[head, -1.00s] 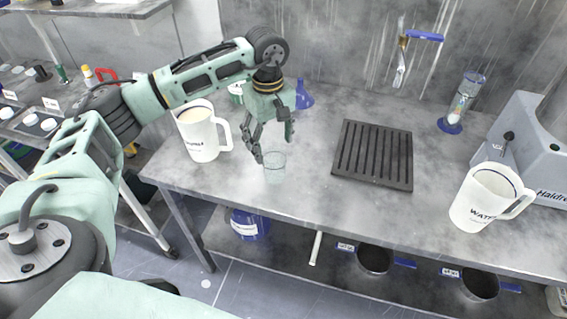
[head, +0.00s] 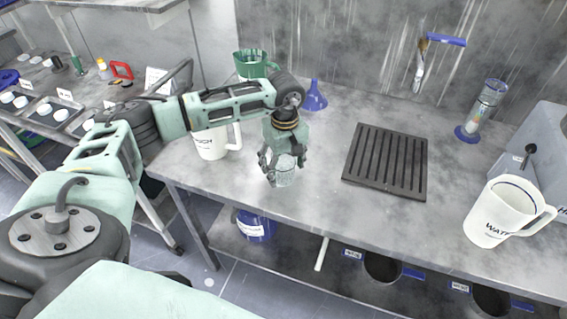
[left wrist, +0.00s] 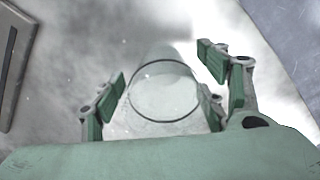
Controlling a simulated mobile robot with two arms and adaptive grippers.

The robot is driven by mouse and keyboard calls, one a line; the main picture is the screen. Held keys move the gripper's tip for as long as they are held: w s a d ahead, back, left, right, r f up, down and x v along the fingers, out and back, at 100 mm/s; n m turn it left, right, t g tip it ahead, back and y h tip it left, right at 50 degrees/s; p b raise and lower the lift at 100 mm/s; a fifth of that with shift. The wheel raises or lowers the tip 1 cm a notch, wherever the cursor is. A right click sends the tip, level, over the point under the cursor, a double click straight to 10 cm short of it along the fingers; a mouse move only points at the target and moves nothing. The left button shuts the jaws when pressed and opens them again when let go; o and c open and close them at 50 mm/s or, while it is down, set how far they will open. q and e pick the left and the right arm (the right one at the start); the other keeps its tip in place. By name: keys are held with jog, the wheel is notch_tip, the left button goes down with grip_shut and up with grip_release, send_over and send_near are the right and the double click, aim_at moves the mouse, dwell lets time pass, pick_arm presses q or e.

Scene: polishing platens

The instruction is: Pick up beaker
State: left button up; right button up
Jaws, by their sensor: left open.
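A clear glass beaker (head: 284,176) stands upright near the front edge of the grey bench. My left gripper (head: 285,166) is right over it, fingers pointing down around its upper part. In the left wrist view the beaker's round rim (left wrist: 164,91) lies between the spread green finger pads of the left gripper (left wrist: 165,88). The jaws are open, and I cannot tell whether any finger touches the glass. My right gripper does not show.
White jugs stand left (head: 211,143) and right (head: 497,212) on the bench (head: 330,215). A black slatted mat (head: 386,161) lies right of the beaker. A blue funnel (head: 314,98) and green jug (head: 250,64) stand behind my left arm.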

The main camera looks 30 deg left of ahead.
pick_arm(q)
jog(key=shift+f, duration=0.25)
jog(key=c, duration=1.2)
jog(key=shift+c, duration=0.2)
jog(key=shift+r, duration=0.1)
